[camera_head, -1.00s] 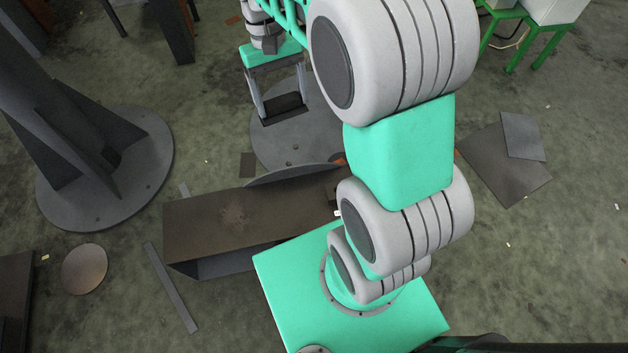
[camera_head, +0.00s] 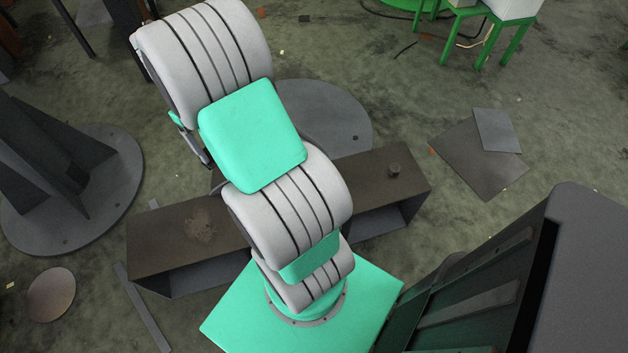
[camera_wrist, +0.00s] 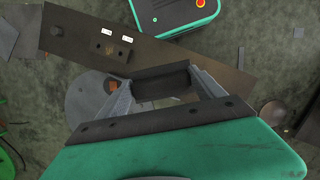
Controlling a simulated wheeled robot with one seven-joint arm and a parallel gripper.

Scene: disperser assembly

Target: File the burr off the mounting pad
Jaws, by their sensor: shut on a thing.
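My gripper (camera_wrist: 163,78) is shut on a dark, oblong block (camera_wrist: 161,82), held between its two grey fingers in the wrist view. In the head view my arm hides most of the gripper. A long brown steel beam (camera_head: 160,242) lies across the floor below, with a rough rusty patch on its left part and a small knob (camera_head: 394,170) on its right part. The held block appears apart from the beam. I cannot make out the burr or which surface is the pad.
A dark column on a round base (camera_head: 85,215) stands at the left. Another round base (camera_head: 325,115) lies behind the beam. Flat plates (camera_head: 475,165) lie on the floor at right. A large dark grey body (camera_head: 580,270) fills the lower right. Green stands (camera_head: 470,25) are at the back.

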